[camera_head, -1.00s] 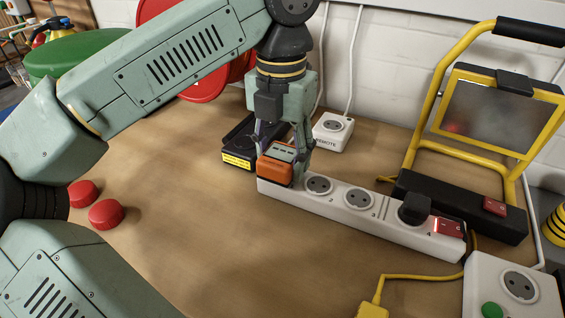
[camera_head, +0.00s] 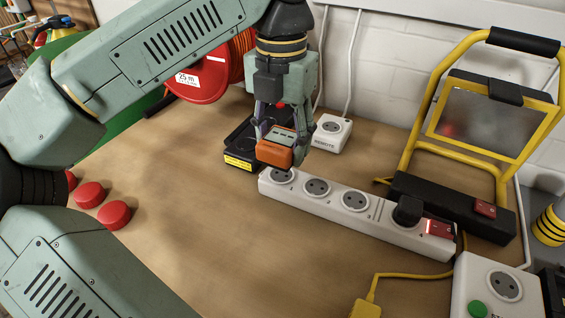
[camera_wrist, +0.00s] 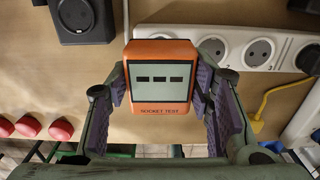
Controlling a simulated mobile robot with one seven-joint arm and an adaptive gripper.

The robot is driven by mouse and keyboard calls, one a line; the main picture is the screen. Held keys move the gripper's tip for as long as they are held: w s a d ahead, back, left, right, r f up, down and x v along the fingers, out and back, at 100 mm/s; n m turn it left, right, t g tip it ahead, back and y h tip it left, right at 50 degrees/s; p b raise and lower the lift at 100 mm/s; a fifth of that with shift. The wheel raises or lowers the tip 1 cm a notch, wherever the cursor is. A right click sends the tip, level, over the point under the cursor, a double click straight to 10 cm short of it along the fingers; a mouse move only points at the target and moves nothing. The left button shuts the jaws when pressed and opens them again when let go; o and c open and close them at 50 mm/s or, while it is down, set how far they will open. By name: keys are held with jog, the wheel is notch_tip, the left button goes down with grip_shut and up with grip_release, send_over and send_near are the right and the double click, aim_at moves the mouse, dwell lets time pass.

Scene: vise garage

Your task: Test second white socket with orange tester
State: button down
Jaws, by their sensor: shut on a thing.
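My gripper (camera_head: 280,130) is shut on the orange tester (camera_head: 275,150) and holds it above the left end of the white power strip (camera_head: 300,200). The tester is upright and apart from the strip. In the wrist view the tester (camera_wrist: 133,75) shows "SOCKET TEST" and a display (camera_wrist: 160,97) with three dark dashes. Beneath it, the first socket (camera_head: 283,176) is bare in the head view. The second white socket (camera_head: 317,187) is empty, just to its right; it also shows in the wrist view (camera_wrist: 213,46). The third socket (camera_head: 355,200) is empty.
A black plug (camera_head: 407,210) fills the fourth socket, beside a red switch (camera_head: 440,230). A black box (camera_head: 238,150) and white REMOTE socket (camera_head: 331,130) stand behind. A yellow work lamp (camera_head: 440,130) stands at right. Red buttons (camera_head: 114,215) are at left.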

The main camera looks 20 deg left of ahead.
jog(key=shift+r+p, duration=0.55)
jog(key=shift+r, duration=0.35)
